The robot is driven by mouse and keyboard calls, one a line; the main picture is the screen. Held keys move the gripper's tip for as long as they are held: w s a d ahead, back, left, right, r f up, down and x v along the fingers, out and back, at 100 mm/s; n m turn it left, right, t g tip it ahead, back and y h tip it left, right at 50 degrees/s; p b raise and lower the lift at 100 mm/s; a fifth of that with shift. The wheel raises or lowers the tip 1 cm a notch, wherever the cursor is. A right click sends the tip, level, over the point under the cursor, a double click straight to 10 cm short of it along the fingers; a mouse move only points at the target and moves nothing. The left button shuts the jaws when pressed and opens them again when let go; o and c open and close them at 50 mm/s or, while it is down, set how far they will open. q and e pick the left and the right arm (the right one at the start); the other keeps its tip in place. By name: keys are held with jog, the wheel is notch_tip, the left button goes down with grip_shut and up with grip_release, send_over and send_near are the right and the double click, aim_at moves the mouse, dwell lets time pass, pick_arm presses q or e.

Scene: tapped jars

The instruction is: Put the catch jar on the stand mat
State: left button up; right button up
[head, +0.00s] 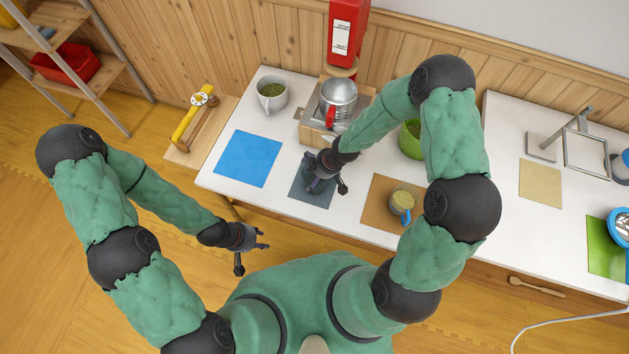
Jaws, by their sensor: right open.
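A silver metal jar (338,97) with a red handle stands on a wooden stand (312,134) below a red dispenser (347,32); it may be the catch jar, but I cannot tell for sure. Flat mats lie on the white table: blue (247,158), dark grey (312,196) and brown (381,212). I cannot tell which is the stand mat. My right gripper (327,185) is open over the dark grey mat, in front of the wooden stand, and partly hides the mat. It is apart from the silver jar. My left gripper (252,256) is open and empty in front of the table.
A grey pitcher (271,97) with green contents stands at the back left. A blue-handled cup (402,203) stands on the brown mat. A green pot (410,143) is partly behind my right arm. A second table at right holds a metal frame (586,155) and a tan mat (540,184).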

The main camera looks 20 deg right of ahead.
jog(key=c, duration=1.2)
jog(key=shift+r+p, duration=0.4)
jog(key=shift+r, duration=0.05)
jog(key=s+a+r+p, duration=0.2)
jog(key=s+a+r, duration=0.2)
jog(key=s+r, duration=0.85)
jog(key=w+d+r+m+h, duration=0.1)
jog(key=w+d+m, duration=0.2)
jog(key=w, duration=0.1)
jog(key=w+d+r+m+t+h, duration=0.1)
jog(key=w+d+r+m, duration=0.1)
jog(key=w+d+m, duration=0.1)
jog(key=w+d+r+m+h, duration=0.1)
jog(key=w+d+m, duration=0.2)
jog(key=w+m, duration=0.2)
jog(key=shift+w+d+r+t+h, duration=0.1)
jog(key=shift+w+r+t+h, duration=0.1)
jog(key=shift+w, duration=0.15)
jog(key=shift+w+r+t+h, duration=0.1)
jog(key=shift+w+t, duration=0.1)
jog(key=shift+w, duration=0.15)
